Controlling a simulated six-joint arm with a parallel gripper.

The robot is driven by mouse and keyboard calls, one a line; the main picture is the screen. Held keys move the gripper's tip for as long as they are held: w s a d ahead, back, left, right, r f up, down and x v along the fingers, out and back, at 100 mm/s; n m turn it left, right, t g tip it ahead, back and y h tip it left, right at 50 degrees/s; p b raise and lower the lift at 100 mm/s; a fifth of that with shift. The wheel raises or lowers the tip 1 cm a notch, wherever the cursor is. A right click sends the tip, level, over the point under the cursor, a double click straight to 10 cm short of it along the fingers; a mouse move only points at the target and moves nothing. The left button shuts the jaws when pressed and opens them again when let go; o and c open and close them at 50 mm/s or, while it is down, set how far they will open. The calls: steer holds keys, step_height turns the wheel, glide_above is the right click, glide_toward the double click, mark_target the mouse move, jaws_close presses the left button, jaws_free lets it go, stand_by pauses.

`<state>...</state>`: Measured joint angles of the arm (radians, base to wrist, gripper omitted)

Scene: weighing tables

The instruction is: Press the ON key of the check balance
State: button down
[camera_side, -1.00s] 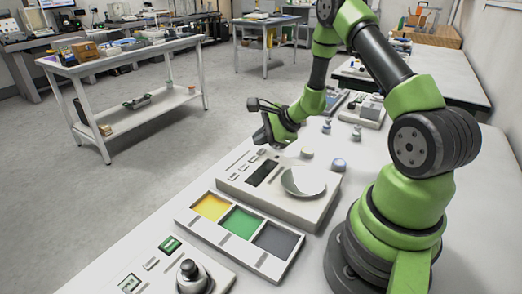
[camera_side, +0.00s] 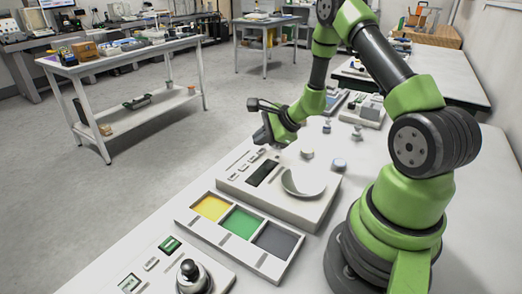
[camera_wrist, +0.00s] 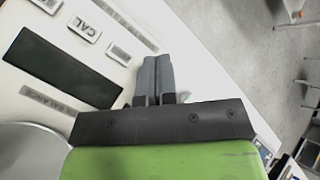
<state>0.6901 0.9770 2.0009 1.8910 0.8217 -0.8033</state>
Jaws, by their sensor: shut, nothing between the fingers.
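A white balance (camera_side: 322,212) with a round pale pan (camera_side: 303,182) and a dark display (camera_side: 263,172) stands mid-table. Its display (camera_wrist: 65,68) and a key marked CAL (camera_wrist: 85,28) show in the wrist view, with a label ending in BALANCE. Other small keys (camera_wrist: 118,53) lie in the same row; I cannot read ON on any of them. My gripper (camera_side: 266,143) is over the key end of this balance. In the wrist view its fingertips (camera_wrist: 155,62) are shut together, empty, at the end of the key row. They may hide a key; contact cannot be told.
A tray (camera_side: 188,219) with yellow, green and grey sections lies in front of the balance. A second device (camera_side: 217,279) with a metal weight (camera_side: 190,275) on it is at the lower left. Several small weights (camera_side: 339,164) stand behind the balance. Another instrument (camera_side: 368,112) is farther back.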

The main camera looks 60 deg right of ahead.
mark_target(261, 151)
steer(key=shift+f, duration=0.1)
stand_by(0.5)
steer(key=shift+f, duration=0.35)
steer(key=shift+f, duration=0.35)
stand_by(0.5)
steer(key=shift+r, duration=0.8)
steer(key=shift+r, duration=2.5)
steer(key=shift+a+r, duration=0.1)
